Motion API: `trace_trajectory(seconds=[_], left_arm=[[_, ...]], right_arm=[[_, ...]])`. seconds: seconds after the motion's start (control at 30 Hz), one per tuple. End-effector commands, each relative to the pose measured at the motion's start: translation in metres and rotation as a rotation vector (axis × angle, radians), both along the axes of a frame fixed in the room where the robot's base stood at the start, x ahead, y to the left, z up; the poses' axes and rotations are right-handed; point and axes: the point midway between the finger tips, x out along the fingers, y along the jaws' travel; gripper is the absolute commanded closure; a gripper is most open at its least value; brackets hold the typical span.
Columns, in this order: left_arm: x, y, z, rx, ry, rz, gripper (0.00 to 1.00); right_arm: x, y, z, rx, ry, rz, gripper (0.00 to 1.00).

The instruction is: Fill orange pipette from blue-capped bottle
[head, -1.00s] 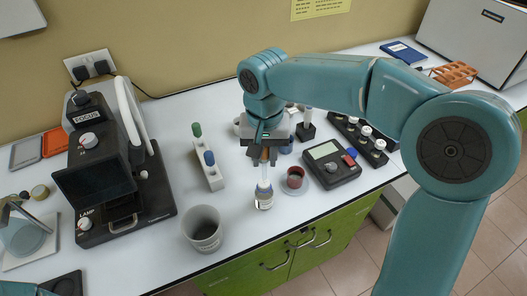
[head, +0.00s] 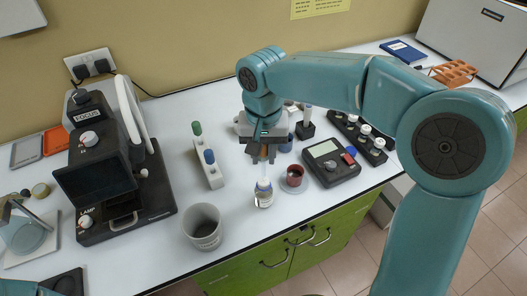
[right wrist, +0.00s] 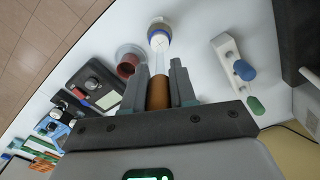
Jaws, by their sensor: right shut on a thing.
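My right gripper (head: 264,155) is shut on the orange pipette, with its orange-brown bulb (right wrist: 159,92) between the fingers in the right wrist view. The pipette's pale stem (right wrist: 157,69) points down at the blue-capped bottle (head: 264,197). That bottle is small and clear and stands upright on the white bench. Blue shows around its top, and it also shows in the right wrist view (right wrist: 159,39). The stem's lower end meets the bottle's top; how deep it reaches I cannot tell. My left gripper is not in view.
A red-filled cup (head: 294,176) stands close right of the bottle. A grey beaker (head: 203,227) is at the front left, near the bench edge. A rack (head: 208,168) with green and blue tops is at the left. A dark meter (head: 331,167) is at the right.

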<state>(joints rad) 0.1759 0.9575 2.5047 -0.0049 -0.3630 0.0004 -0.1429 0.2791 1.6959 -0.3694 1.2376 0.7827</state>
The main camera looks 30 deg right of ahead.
Motion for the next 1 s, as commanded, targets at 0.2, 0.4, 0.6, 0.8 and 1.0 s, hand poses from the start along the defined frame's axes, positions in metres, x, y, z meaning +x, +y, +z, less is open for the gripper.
trace_trajectory(seconds=[0.2, 0.4, 0.6, 0.8, 1.0], left_arm=[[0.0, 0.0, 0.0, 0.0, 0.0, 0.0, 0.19], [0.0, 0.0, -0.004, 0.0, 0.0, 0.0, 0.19], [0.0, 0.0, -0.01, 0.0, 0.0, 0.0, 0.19], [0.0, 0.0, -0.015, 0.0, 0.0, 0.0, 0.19], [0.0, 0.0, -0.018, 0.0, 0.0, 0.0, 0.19]], right_arm=[[0.0, 0.0, 0.0, 0.0, 0.0, 0.0, 1.0], [0.0, 0.0, -0.005, 0.0, 0.0, 0.0, 1.0], [-0.001, 0.0, -0.012, 0.0, 0.0, 0.0, 1.0], [-0.001, 0.0, -0.019, 0.0, 0.0, 0.0, 1.0], [-0.001, 0.0, -0.022, 0.0, -0.001, 0.0, 1.0]])
